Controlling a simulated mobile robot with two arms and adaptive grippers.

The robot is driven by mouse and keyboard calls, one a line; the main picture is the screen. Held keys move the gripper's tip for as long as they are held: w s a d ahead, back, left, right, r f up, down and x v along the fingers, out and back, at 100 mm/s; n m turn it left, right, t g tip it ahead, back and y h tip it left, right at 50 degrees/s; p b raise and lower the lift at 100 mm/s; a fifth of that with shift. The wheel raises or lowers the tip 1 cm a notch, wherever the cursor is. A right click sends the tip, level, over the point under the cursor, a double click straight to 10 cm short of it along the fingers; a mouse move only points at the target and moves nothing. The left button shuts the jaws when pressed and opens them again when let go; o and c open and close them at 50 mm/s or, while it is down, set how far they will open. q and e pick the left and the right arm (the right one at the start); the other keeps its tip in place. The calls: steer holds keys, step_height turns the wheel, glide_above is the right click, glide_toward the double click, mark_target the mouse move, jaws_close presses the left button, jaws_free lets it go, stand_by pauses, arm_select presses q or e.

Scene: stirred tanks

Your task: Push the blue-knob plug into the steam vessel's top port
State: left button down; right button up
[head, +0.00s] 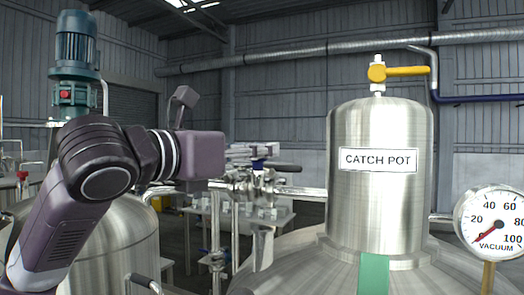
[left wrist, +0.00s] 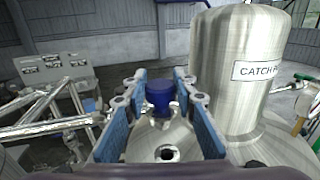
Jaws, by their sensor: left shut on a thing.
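My left gripper (head: 262,152) is in the middle of the head view, above a tank top. In the left wrist view, its blue-padded fingers (left wrist: 163,112) are shut on the blue-knob plug (left wrist: 159,95). The knob is dark blue and round, and a light piece shows below it. In the head view, only a small bit of blue shows at the fingers. A round port (left wrist: 167,154) with a dark hole lies on the metal vessel top, lower in the wrist view. The plug appears apart from this port; its lower end is hard to see. No label names the steam vessel. My right gripper is not in view.
A tall steel cylinder marked CATCH POT (head: 378,190) stands right of the gripper, with a yellow-handled valve (head: 398,72) on top. A vacuum gauge (head: 493,222) is at far right. Pipes (left wrist: 45,128) run left of the fingers.

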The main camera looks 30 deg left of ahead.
mark_target(256, 184)
arm_select(q)
steer(key=shift+s+d, duration=0.1)
steer(key=shift+s, duration=0.05)
steer(key=shift+w+d, duration=0.2)
steer(key=shift+w, duration=0.05)
steer(key=shift+w+d+p, duration=0.2)
steer(key=shift+w+p, duration=0.35)
steer(key=shift+w, duration=0.1)
step_height(256, 184, down, 2)
steer(key=shift+s+a+b, duration=0.1)
steer(key=shift+a+b, duration=0.05)
steer(key=shift+b, duration=0.65)
step_height(256, 184, down, 3)
steer(key=shift+s+f+b, duration=0.1)
steer(key=shift+s+b, duration=0.05)
steer(key=shift+b, duration=0.9)
steer(key=shift+f, duration=0.4)
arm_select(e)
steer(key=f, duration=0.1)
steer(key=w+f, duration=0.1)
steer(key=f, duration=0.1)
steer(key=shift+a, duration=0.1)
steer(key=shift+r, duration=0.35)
